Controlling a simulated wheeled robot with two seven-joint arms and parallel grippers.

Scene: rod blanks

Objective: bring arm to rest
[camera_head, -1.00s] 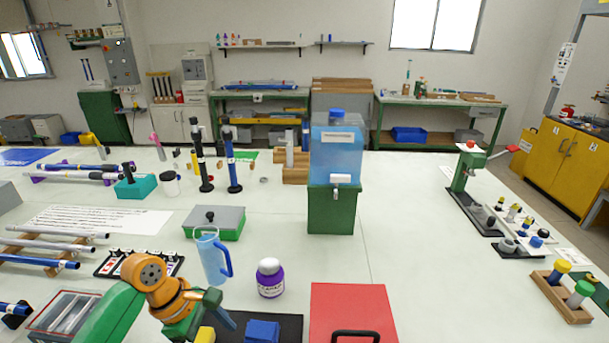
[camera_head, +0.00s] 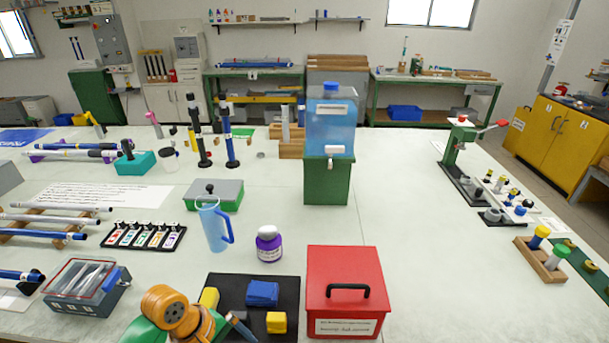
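My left arm shows at the bottom edge with an orange wrist joint and green links. Its gripper (camera_head: 238,326) is at the lower edge, partly cut off. I cannot tell whether this gripper is open or shut, and no held thing can be made out. My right arm and gripper are not in view.
A blue block (camera_head: 262,293) and a yellow block (camera_head: 276,322) lie on the mat near my gripper. A red box (camera_head: 345,290), purple-labelled jar (camera_head: 269,244), blue jug (camera_head: 213,225) and lidded tray (camera_head: 86,287) stand around. The table's right front is clear.

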